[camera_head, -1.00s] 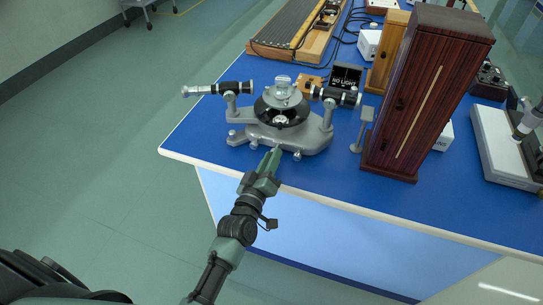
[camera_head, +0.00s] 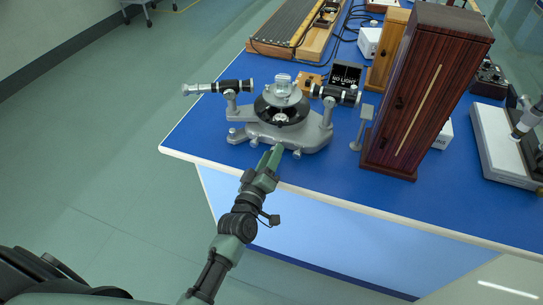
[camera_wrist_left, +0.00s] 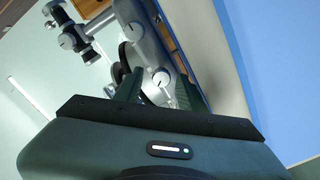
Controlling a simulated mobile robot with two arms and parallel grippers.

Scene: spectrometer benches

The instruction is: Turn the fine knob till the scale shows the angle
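The grey spectrometer (camera_head: 300,137) stands near the front left of the blue bench, with a dark round table and a clear glass piece (camera_head: 282,85) on top. A telescope tube (camera_head: 220,87) points left and another tube (camera_head: 336,95) points right. Small knobs (camera_head: 297,154) show along its front. My left gripper (camera_head: 277,151) is at the front edge of its base. In the left wrist view its two fingers (camera_wrist_left: 160,92) stand apart, with a slotted round knob (camera_wrist_left: 161,78) between or just beyond them; contact cannot be told. The scale reading is too small to read. My right gripper is out of view.
A tall dark wooden cabinet (camera_head: 428,85) stands right of the spectrometer, with a small grey stand (camera_head: 361,128) between. A black sign box (camera_head: 345,76) and wooden apparatus (camera_head: 297,25) are behind. The bench's front edge (camera_head: 330,201) lies under my left arm.

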